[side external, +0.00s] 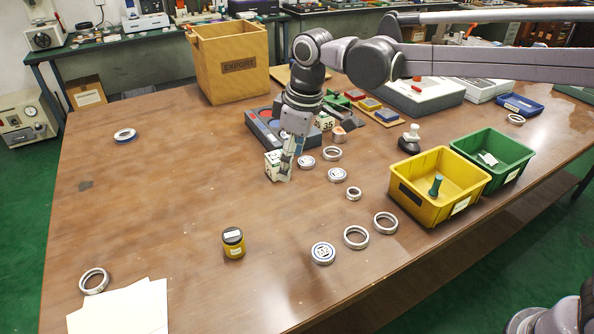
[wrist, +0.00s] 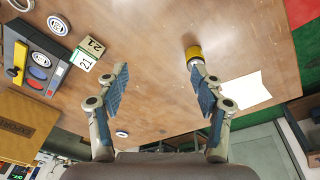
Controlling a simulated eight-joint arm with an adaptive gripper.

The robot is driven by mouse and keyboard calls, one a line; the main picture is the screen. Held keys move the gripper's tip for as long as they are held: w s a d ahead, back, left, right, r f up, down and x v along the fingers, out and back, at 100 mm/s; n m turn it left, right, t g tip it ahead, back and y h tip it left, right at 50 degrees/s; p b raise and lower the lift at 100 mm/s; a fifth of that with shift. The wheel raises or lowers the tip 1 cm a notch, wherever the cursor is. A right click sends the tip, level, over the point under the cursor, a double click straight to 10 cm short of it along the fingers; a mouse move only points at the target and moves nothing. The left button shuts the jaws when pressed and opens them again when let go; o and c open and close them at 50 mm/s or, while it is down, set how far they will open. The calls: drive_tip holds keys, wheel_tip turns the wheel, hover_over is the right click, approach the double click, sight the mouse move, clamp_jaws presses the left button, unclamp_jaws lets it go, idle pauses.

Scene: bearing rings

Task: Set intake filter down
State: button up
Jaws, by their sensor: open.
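In the wrist view the canister (wrist: 194,52) lies just beyond the tip of the right finger. My gripper (side external: 284,168) is near the table's middle, well apart from the canister. In the wrist view my gripper (wrist: 158,78) has its fingers spread, with only bare table between them.
A white numbered block (side external: 272,166) is close beside my fingers. Several bearing rings (side external: 356,237) lie to the right and front. A yellow bin (side external: 465,199) and a green bin (side external: 520,153) stand at right. A box marked EXPORT (side external: 235,85) stands behind. The table's left side is mostly clear.

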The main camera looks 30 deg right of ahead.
drive_tip(key=s+d+r+m+t, duration=0.25)
drive_tip(key=s+d+m, duration=0.25)
drive_tip(key=s+d, duration=0.7)
drive_tip(key=s+d+f+m+t, duration=0.2)
drive_tip(key=s+d+f+m, duration=0.1)
drive_tip(key=s+d+f, duration=0.2)
drive_tip(key=s+d, duration=0.2)
drive_tip(key=d, duration=0.2)
drive_tip(key=shift+s+m+h, duration=0.3)
drive_tip(key=shift+m, duration=0.1)
drive_tip(key=shift+o, duration=0.5)
drive_tip(key=shift+s+d+f+t, duration=0.3)
drive_tip(key=shift+f+t, duration=0.05)
drive_tip(key=shift+f, duration=0.05)
